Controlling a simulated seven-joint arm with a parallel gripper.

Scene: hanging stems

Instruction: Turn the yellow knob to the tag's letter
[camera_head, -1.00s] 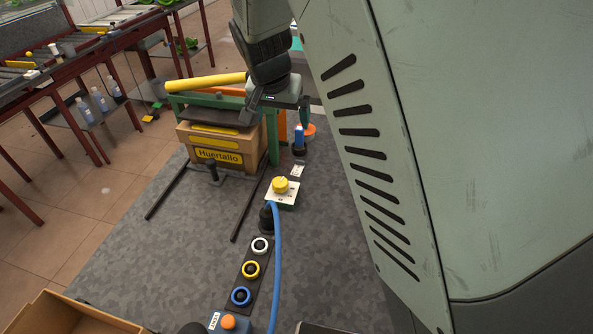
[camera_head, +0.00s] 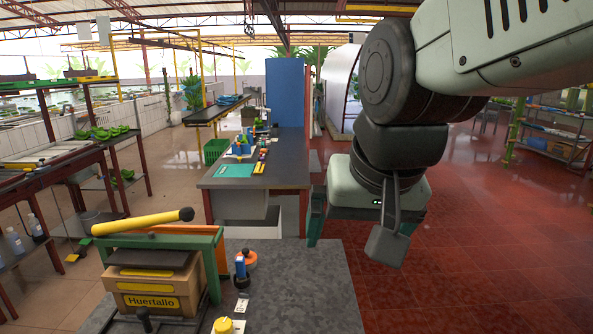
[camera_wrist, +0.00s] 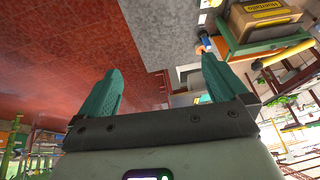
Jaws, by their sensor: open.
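The yellow knob (camera_head: 223,325) shows at the bottom edge of the head view, cut off by the frame. Its plate and any letters are barely in view. A small white tag (camera_head: 241,305) lies on the grey bench just behind it; I cannot read its letter. My gripper is open and empty in the wrist view (camera_wrist: 160,65), its two teal fingers spread wide. In the head view it is raised beyond the bench's right side, well away from the knob. The knob does not show in the wrist view.
A cardboard box (camera_head: 152,302) marked Huertallo sits in a green frame with a yellow lever (camera_head: 145,223), left of the knob. A blue-handled item (camera_head: 241,267) and an orange disc (camera_head: 246,257) stand behind the tag. The grey bench top (camera_head: 300,290) is clear at right.

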